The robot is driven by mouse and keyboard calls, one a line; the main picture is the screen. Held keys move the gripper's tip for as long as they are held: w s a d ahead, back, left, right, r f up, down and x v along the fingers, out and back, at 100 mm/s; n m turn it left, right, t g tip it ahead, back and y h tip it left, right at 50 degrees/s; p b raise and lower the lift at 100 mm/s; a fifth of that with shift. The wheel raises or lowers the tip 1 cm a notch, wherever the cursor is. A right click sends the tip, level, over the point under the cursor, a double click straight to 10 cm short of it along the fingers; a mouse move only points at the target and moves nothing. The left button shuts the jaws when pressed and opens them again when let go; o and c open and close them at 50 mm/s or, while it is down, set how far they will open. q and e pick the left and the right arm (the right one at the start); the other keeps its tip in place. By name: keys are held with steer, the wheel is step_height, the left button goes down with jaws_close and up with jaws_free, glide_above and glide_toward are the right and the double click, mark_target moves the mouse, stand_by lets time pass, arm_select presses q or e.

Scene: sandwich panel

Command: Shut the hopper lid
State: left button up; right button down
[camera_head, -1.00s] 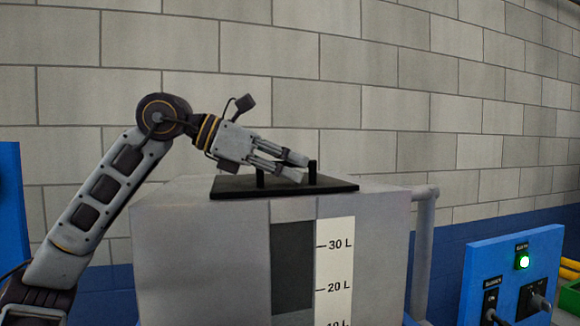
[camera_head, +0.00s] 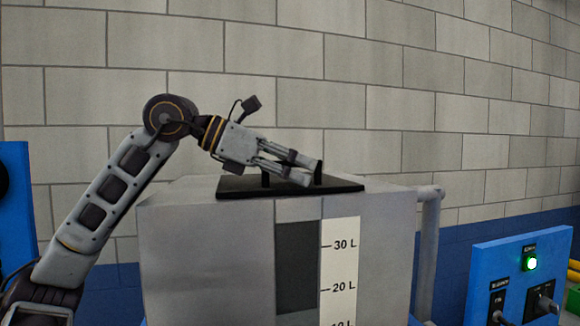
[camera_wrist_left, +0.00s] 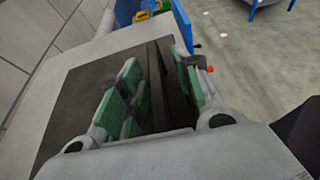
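The hopper (camera_head: 205,255) is a grey box with a dark level window and a white litre scale on its front. Its lid (camera_head: 345,186), a flat black plate, lies level on the hopper top in the head view. A black handle (camera_head: 318,170) with two posts stands on the lid. My left gripper (camera_head: 307,172) is low over the lid at the handle. In the left wrist view its green finger pads (camera_wrist_left: 160,88) are apart, with the dark handle bar (camera_wrist_left: 168,80) between them and gaps showing. My right gripper is out of view.
A blue control panel (camera_head: 490,262) with a lit green lamp and switches stands at the right. A grey pipe (camera_head: 428,255) runs down the hopper's right side. A block wall (camera_head: 400,100) is behind.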

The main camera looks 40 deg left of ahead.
arm_select(q)
step_height(320, 180, up, 5)
glide_above(234, 188)
steer(key=shift+s+f, duration=0.15)
steer(key=shift+f, duration=0.05)
stand_by(1.3)
steer(key=shift+d, duration=0.15)
stand_by(0.5)
